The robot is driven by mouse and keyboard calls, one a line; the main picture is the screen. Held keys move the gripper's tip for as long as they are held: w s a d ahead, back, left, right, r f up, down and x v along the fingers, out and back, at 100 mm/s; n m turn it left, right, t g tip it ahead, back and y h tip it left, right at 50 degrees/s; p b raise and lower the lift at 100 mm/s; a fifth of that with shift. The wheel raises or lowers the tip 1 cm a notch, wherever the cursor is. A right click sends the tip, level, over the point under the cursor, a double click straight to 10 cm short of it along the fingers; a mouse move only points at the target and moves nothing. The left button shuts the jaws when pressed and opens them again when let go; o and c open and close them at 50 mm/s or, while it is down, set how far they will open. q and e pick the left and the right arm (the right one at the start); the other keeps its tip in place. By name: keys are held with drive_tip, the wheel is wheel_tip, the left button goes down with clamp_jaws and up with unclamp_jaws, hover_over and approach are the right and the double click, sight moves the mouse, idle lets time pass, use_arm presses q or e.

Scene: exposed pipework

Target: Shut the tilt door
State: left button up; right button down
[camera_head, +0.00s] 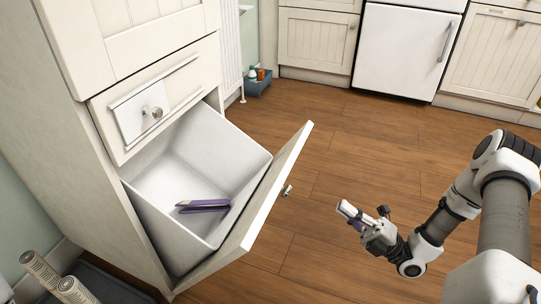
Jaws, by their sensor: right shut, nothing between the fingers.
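The tilt door (270,190) at the bottom of the tall cream cabinet leans out to the right, wide open. A white bin (225,145) sits behind it and tilts with it. A small round knob (287,190) is on the door's outer face. My right gripper (347,211) is shut and empty, to the right of the door and apart from it. My left gripper is not in view.
A purple item (204,206) lies inside the bin. A drawer (155,100) with a bar handle is above it. A blue tray (257,83) with small pots stands on the floor behind. Cream cabinets and a white appliance (405,50) line the back. The wooden floor between is clear.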

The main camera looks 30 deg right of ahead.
drive_tip(key=b+x, duration=0.4)
drive_tip(key=x, duration=0.9)
drive_tip(key=shift+a+r+b, duration=0.2)
drive_tip(key=shift+r+b, duration=0.05)
drive_tip(key=shift+b, duration=0.05)
drive_tip(key=shift+w, duration=0.15)
